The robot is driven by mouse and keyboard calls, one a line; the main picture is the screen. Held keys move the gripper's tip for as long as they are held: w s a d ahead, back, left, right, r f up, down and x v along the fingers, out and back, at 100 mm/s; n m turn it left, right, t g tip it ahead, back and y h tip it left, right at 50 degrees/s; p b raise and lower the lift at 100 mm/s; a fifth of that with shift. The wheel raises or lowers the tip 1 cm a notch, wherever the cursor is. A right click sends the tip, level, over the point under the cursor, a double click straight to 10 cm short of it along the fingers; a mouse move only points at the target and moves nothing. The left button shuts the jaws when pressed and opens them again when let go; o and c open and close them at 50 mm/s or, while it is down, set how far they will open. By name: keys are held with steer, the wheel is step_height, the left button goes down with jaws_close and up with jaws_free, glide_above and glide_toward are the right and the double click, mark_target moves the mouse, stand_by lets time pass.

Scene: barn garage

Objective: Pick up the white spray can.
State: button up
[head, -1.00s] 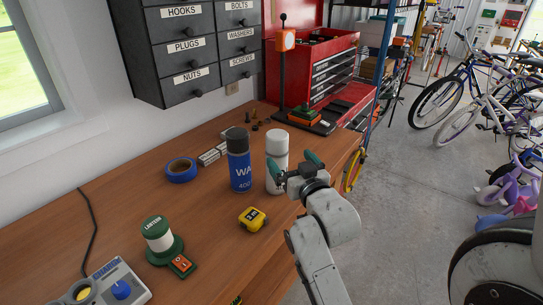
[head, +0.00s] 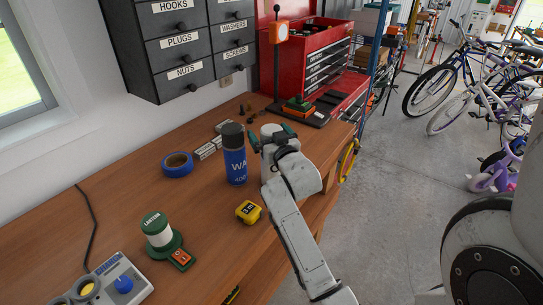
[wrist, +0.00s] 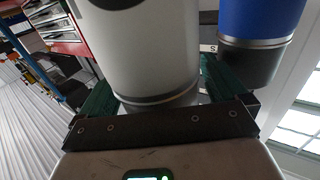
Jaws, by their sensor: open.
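The white spray can (wrist: 150,45) fills the middle of the wrist view, between the green fingers of my gripper (wrist: 155,85). The fingers stand on either side of it; I cannot tell whether they touch it. In the head view only the top of the white can (head: 271,129) shows, and my gripper (head: 272,138) and wrist hide the rest. My gripper is open around the can, which stands on the wooden workbench (head: 130,200).
A blue spray can (head: 235,160) with a dark cap stands close to the left of my gripper. A yellow tape measure (head: 248,211), blue tape roll (head: 177,165) and green-white lantern (head: 158,232) lie further left or nearer. A red tool chest (head: 310,60) stands behind.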

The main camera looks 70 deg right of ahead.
steer(key=shift+r, duration=0.1)
jaws_close()
stand_by(0.8)
